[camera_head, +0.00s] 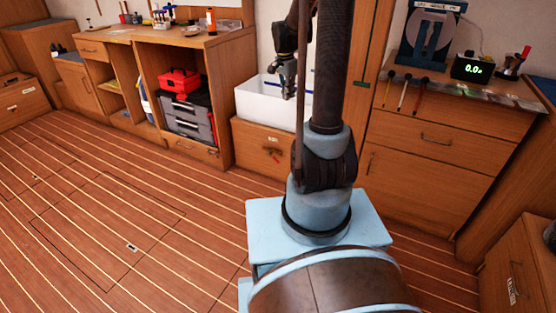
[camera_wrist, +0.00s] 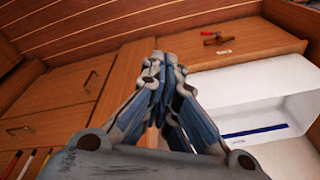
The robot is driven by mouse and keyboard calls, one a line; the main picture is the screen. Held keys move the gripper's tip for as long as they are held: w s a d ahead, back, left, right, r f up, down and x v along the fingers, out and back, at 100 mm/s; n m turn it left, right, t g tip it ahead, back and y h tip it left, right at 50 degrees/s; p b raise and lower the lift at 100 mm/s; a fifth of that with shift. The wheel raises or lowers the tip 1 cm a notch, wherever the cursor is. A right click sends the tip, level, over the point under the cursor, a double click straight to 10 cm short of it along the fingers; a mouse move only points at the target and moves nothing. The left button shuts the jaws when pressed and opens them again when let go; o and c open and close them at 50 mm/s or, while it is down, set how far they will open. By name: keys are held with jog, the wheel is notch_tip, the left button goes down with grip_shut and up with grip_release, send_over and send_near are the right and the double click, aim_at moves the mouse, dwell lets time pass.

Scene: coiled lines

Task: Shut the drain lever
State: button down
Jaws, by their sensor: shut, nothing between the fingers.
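The drain lever (camera_head: 272,152) is a small fitting on the wooden front below the white basin (camera_head: 250,104). In the wrist view the lever (camera_wrist: 210,31) shows a red handle and a brass-coloured body, with a small pale label beside it. The basin (camera_wrist: 230,88) also shows there, with a blue strip inside. My gripper (camera_head: 288,93) hangs in front of the basin, above the lever and apart from it. In the wrist view my gripper (camera_wrist: 163,62) has its fingers together with nothing between them. My arm hides the right part of the basin.
A wooden workbench (camera_head: 130,34) stands at the left, with a red toolbox (camera_head: 179,80) on grey cases (camera_head: 190,118) in its opening. A drawer cabinet (camera_head: 440,150) stands at the right, with slim tools and a digital display (camera_head: 472,68) on top. The striped floor (camera_head: 110,200) at left is clear.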

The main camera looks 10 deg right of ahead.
jog(key=w+f+m, duration=0.4)
jog(key=w+f, duration=0.4)
jog(key=w, duration=0.2)
jog(key=m+g+h, duration=0.1)
jog(key=m, duration=0.9)
send_over(274, 158)
jog(key=s+d, duration=0.2)
jog(key=s, duration=0.2)
notch_tip(274, 158, down, 30)
notch_tip(274, 158, down, 14)
jog(key=w, duration=0.1)
jog(key=shift+w+d, duration=0.2)
jog(key=shift+w, duration=0.2)
